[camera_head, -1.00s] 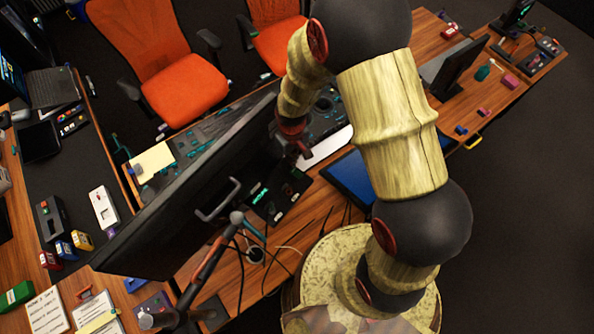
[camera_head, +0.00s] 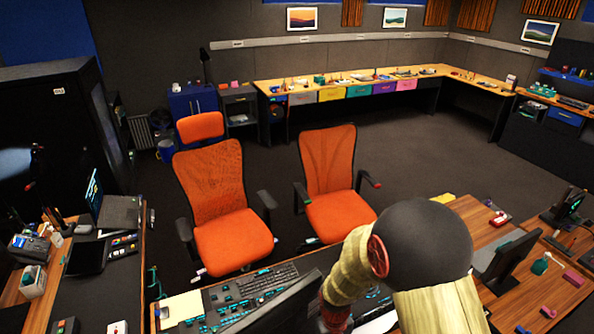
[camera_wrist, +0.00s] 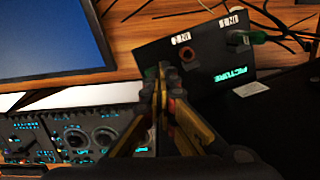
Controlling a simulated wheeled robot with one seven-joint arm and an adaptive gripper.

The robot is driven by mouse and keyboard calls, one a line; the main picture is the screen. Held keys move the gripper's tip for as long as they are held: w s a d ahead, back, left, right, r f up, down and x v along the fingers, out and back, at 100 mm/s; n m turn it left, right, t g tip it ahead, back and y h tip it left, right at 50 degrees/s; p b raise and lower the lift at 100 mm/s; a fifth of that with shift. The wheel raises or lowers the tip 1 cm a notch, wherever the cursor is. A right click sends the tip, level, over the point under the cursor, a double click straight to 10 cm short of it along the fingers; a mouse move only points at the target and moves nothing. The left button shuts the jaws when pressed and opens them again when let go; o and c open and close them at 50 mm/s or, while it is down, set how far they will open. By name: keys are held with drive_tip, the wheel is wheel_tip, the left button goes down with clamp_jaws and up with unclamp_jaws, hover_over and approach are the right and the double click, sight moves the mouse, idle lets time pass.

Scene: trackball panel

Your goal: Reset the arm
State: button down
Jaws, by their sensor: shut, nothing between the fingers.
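My gripper (camera_wrist: 163,88) shows in the wrist view with its fingertips together and nothing between them. Beyond the tips is a black panel (camera_wrist: 200,55) with white labels, a round knob and lit "PICTURE" lettering. I cannot tell whether the tips touch it. In the head view my arm rises at the bottom right, with a dark round joint and pale ribbed links; the gripper itself is hidden there. A control panel (camera_head: 262,292) with teal-lit buttons lies behind the monitor (camera_head: 285,308); a panel with dials (camera_wrist: 75,135) also shows in the wrist view.
Two orange chairs (camera_head: 232,240) (camera_head: 338,208) stand behind the desk. A blue screen (camera_wrist: 50,35) and loose cables (camera_wrist: 215,12) lie near the gripper. A second monitor (camera_head: 506,258) stands at the right. Open carpet (camera_head: 430,150) stretches to the rear counter.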

drive_tip(key=s+d+r+m+t+b, duration=0.2)
drive_tip(key=s+r+b, duration=0.4)
drive_tip(key=b, duration=0.6)
drive_tip(key=s+d+r+m+t+b, duration=0.2)
drive_tip(key=s+d+r+t+b, duration=0.2)
drive_tip(key=b, duration=0.8)
wheel_tip(320, 180, up, 4)
drive_tip(key=shift+s+d+f+t, duration=0.1)
drive_tip(key=shift+s+d+t, duration=0.3)
drive_tip(key=shift+s+d, duration=0.85)
